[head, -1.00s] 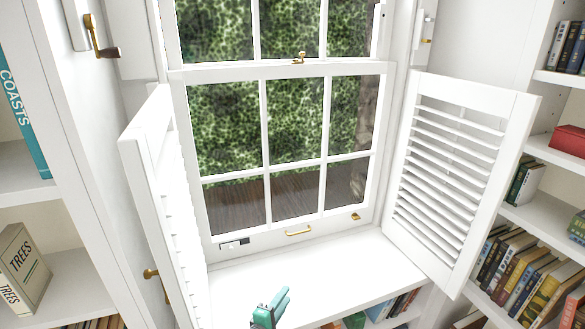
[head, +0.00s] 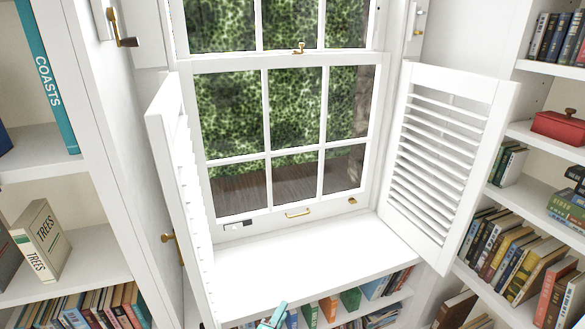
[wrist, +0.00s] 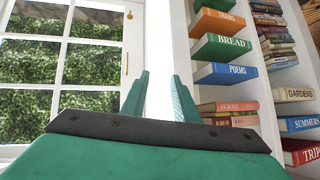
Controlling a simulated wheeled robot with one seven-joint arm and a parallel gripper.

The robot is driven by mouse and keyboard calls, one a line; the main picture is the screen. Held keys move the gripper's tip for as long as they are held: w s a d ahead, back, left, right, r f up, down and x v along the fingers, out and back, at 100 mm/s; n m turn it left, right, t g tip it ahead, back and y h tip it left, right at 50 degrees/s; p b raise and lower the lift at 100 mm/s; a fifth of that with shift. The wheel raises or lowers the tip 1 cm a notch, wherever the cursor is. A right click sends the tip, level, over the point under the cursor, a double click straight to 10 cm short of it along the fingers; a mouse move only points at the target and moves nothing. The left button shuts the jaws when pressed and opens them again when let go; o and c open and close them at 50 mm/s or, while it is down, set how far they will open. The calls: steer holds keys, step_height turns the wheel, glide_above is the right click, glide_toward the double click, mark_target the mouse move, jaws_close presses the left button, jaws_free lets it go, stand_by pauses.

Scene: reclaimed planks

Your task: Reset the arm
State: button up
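My gripper (head: 277,316) is teal and shows only in part at the bottom edge of the head view, in front of the books under the white window sill. In the wrist view my gripper (wrist: 160,88) has its two teal fingers apart, with a clear gap and nothing between them. The rest of my arm is out of the head view.
A white sash window (head: 265,130) stands between two open shutters, left (head: 172,190) and right (head: 445,160). The white sill (head: 310,265) is bare. Bookshelves flank the window, with a red box (head: 558,127) at right. Books (wrist: 222,47) also show right of my fingers.

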steer(key=s+a+f+m+g+y, duration=0.1)
steer(key=s+f+m+y, duration=0.2)
steer(key=s, duration=1)
steer(key=s+f+m+y, duration=0.2)
steer(key=s+f, duration=0.3)
steer(key=s, duration=0.8)
steer(key=s+d+r+m+t, duration=0.1)
steer(key=s+r+m, duration=0.3)
steer(key=s+r, duration=0.6)
steer(key=s+d+r+m+t, duration=0.1)
steer(key=s+d+r+m, duration=0.2)
steer(key=s+r, duration=0.7)
steer(key=s+m, duration=0.2)
steer(key=shift+s+d, duration=0.35)
steer(key=shift+s, duration=0.05)
